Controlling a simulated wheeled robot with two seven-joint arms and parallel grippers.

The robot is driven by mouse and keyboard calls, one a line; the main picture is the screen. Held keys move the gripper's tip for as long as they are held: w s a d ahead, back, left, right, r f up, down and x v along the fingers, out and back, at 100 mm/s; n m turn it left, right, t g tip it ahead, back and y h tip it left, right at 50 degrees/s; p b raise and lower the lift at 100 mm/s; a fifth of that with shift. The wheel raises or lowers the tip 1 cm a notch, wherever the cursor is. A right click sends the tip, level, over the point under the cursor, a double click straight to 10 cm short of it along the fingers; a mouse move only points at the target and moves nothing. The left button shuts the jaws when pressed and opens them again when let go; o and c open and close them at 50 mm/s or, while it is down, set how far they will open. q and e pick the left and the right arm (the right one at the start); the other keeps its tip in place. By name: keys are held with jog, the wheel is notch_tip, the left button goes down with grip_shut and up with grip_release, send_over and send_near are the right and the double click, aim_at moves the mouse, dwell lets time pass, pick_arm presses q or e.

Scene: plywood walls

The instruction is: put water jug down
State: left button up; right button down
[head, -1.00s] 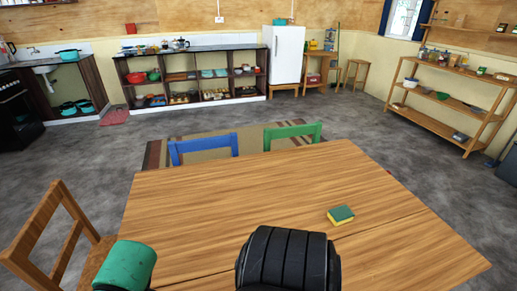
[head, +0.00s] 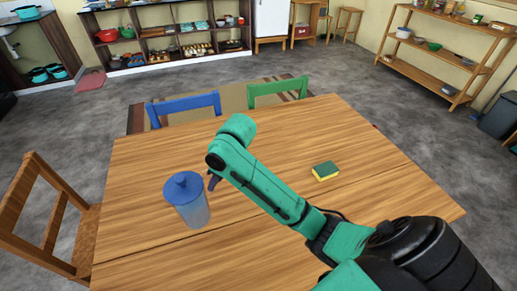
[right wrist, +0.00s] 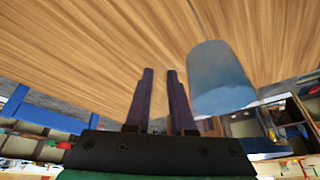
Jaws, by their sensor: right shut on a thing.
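The water jug (head: 194,212) is translucent blue with a darker blue lid, at the left of the table in the head view. It looks upright, and I cannot tell whether its base touches the wood. In the right wrist view the jug (right wrist: 219,80) is just right of the fingers. My right gripper (head: 213,182) is at the jug's right side. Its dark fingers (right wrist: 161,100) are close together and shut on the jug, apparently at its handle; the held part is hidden. My left gripper is not in view.
The wooden table (head: 290,130) has wide clear space. A green and yellow sponge (head: 325,172) lies right of my right forearm. A blue chair (head: 184,108) and a green chair (head: 277,91) stand at the far edge, a wooden chair (head: 45,215) at the left.

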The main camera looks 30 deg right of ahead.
jog(key=w+d+r+n, duration=0.1)
jog(key=w+d+r, duration=0.3)
jog(key=d+r, duration=0.3)
jog(key=w+d+r, duration=0.5)
jog(key=d, duration=0.3)
notch_tip(320, 180, down, 20)
jog(key=shift+s+f+p, duration=0.1)
jog(key=shift+p, duration=0.5)
jog(key=c, duration=0.8)
grip_release()
jog(key=shift+s, duration=0.1)
jog(key=shift+o, duration=0.2)
jog(key=v, duration=1.2)
jog(key=shift+w+d+b, duration=0.15)
jog(key=shift+w+b, duration=0.1)
jog(key=shift+b, duration=0.15)
